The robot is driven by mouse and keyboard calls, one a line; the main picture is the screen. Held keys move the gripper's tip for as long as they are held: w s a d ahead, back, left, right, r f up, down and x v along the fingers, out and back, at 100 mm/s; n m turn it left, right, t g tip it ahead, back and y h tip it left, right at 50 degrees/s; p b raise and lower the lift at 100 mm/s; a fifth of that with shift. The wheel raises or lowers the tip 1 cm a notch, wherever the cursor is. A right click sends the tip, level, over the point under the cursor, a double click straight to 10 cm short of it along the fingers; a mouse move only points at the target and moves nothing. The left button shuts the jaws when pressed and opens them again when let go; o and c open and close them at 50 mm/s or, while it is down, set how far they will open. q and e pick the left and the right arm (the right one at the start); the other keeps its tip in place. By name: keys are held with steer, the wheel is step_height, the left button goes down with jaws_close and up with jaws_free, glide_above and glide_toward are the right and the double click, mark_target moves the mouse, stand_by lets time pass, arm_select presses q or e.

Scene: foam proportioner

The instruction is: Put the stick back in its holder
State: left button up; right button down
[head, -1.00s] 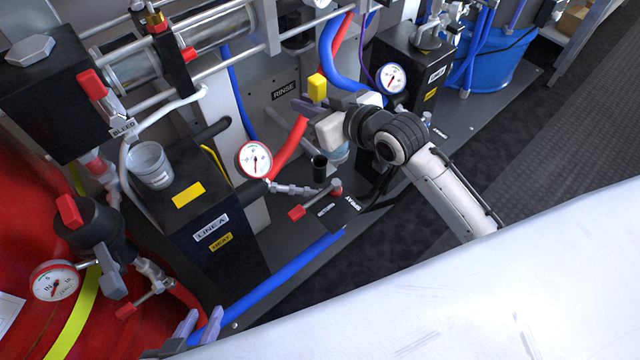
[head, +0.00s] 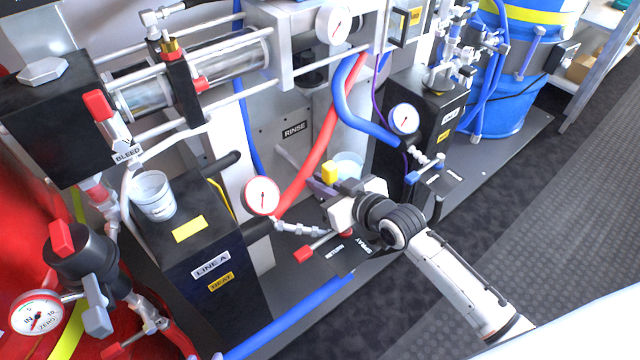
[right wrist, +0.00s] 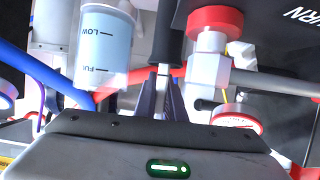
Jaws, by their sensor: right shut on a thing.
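The stick has a yellow top (head: 329,172), which stands up at my right gripper (head: 322,186) in the head view. My right gripper is shut on the stick. In the right wrist view, the dark fingers (right wrist: 163,98) close around it, with a black upright tube (right wrist: 171,35), seemingly the holder, directly beyond the fingertips and in line with them. I cannot tell whether the stick's lower end is inside the tube. In the head view my gripper hides the tube. My left gripper is not in view.
A translucent cup with LOW and FULL marks (right wrist: 103,48) stands close beside the fingers. A red-handled valve (head: 305,253) and a pressure gauge (head: 262,196) are just left of my gripper. A black LINE A box (head: 205,240) stands further left. Dark floor lies to the right.

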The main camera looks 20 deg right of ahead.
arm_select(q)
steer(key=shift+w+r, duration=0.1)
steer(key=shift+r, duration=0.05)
arm_select(e)
steer(key=shift+f, duration=0.3)
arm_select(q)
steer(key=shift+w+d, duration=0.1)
arm_select(e)
steer(key=c, duration=1.8)
jaws_free()
steer(key=shift+c, duration=0.2)
steer(key=p+v, duration=0.1)
steer(key=v, duration=0.3)
steer(key=p+v, duration=0.1)
steer(key=v, duration=0.2)
steer(key=p+v, duration=0.1)
steer(key=v, duration=0.3)
steer(key=shift+s+d+r, duration=0.1)
steer(key=shift+r, duration=0.4)
steer(key=shift+s+d+r, duration=0.1)
steer(key=shift+s+r, duration=0.05)
steer(key=shift+s, duration=0.15)
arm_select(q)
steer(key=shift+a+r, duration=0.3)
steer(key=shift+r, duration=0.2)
